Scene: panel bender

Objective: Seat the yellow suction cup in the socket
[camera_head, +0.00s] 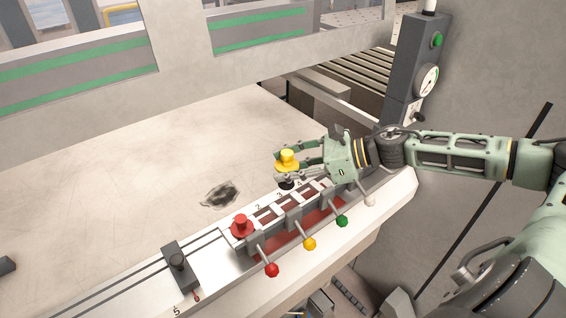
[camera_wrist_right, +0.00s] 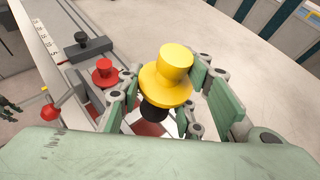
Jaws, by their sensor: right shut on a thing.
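The yellow suction cup (camera_head: 288,155) is a stepped yellow piece with a black lower part. My right gripper (camera_head: 284,167) is shut on it, and it also shows between the fingers in the right wrist view (camera_wrist_right: 172,72). The cup looks about upright, over or beside the far side of the rack of sockets (camera_head: 268,214). A red cup (camera_head: 241,226) sits in the rack's left end. A small dark hand-like part, perhaps my left gripper, shows at the wrist view's left edge (camera_wrist_right: 10,108).
Levers with a red knob (camera_head: 272,270), a yellow knob (camera_head: 310,244), a green knob (camera_head: 342,221) and a pale knob (camera_head: 369,200) stick out in front of the rack. A black stop block (camera_head: 178,262) sits on the rail. The pale table (camera_head: 110,200) is mostly clear.

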